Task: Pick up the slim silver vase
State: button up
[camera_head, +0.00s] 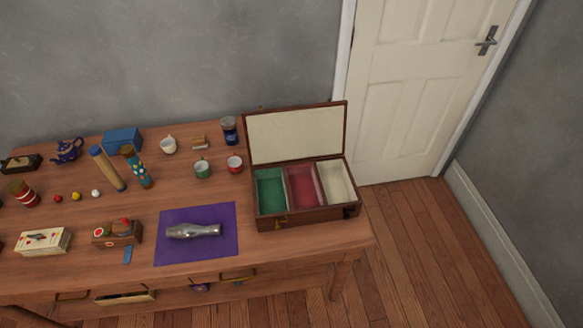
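The slim silver vase (193,231) lies on its side on a purple cloth (183,253) near the front of the wooden table. It is shiny, and nothing touches it from above. My gripper is not in view, and no part of my arm shows near the vase.
An open wooden box (285,221) with green, red and cream compartments stands right of the cloth, its lid (297,135) raised. A small wooden box (124,241) stands to the left. Cups, a teapot (68,150) and a blue box (122,140) stand further back.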

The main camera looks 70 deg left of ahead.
aim_at(185, 231)
jog(key=z, duration=0.45)
jog(key=k, duration=2.85)
jog(key=u, duration=1.4)
jog(key=i, duration=1)
jog(key=u, duration=0.05)
